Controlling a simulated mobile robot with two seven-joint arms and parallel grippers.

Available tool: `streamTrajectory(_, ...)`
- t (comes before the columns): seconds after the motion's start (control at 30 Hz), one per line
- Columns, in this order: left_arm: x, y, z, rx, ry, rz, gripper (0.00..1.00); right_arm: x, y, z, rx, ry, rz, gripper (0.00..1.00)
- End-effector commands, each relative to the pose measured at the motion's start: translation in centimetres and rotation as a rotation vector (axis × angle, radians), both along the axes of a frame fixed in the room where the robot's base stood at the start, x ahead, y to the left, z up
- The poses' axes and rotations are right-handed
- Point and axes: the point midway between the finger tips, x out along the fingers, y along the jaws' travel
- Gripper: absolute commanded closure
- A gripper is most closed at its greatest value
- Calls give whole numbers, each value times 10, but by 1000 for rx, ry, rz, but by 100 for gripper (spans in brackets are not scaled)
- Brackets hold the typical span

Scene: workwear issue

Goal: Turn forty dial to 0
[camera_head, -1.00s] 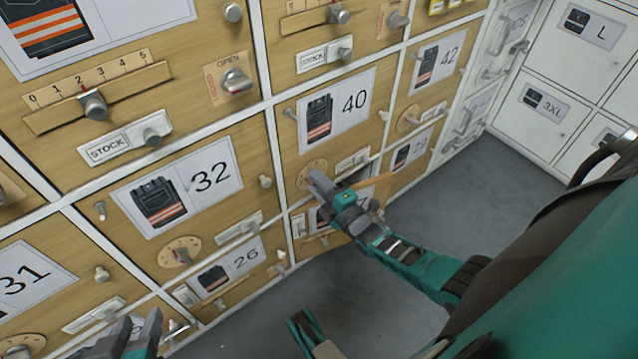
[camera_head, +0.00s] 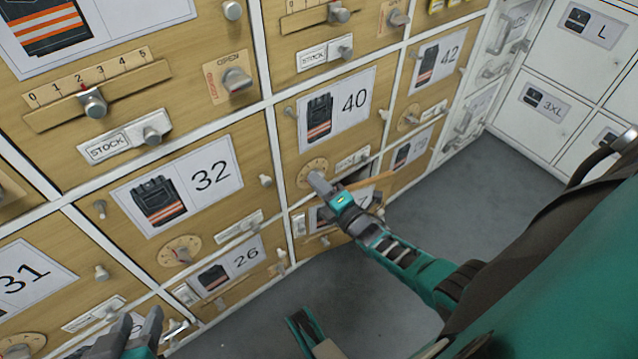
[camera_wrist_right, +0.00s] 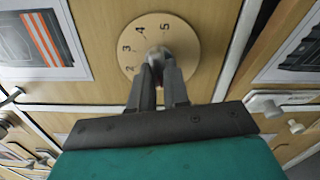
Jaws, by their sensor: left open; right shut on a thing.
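The drawer marked 40 (camera_head: 345,108) has a round tan dial plate, which shows in the head view (camera_head: 312,168) and in the right wrist view (camera_wrist_right: 183,32). Numbers 2, 3, 4 and 5 can be read on it in the wrist view; the rest is hidden by my fingers. My right gripper (camera_wrist_right: 160,72) is shut on the grey dial knob (camera_wrist_right: 157,55) at the plate's centre. In the head view my right gripper (camera_head: 322,186) reaches the dial from the lower right. My left gripper (camera_head: 138,332) is open and empty at the lower left, partly cut off.
Drawers marked 32 (camera_head: 200,178), 26 (camera_head: 238,262), 31 (camera_head: 28,278) and 42 (camera_head: 440,62) surround it, with protruding knobs and sliders. A drawer below 40 stands partly open (camera_head: 362,180). White lockers (camera_head: 565,60) stand at the right. The grey floor (camera_head: 470,190) is clear.

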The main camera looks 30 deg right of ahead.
Motion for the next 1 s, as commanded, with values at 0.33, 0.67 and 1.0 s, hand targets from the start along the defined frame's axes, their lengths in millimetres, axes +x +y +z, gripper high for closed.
streamTrajectory(0.33,-1,0,-1,0,3,0,57,1,0,0,-2,0,0,66)
streamTrajectory(0.67,-2,0,-1,0,5,1,57,0,0,0,-1,0,0,58)
streamTrajectory(1.0,0,3,16,1,-9,10,57,-55,-4,3,-1,4,0,58)
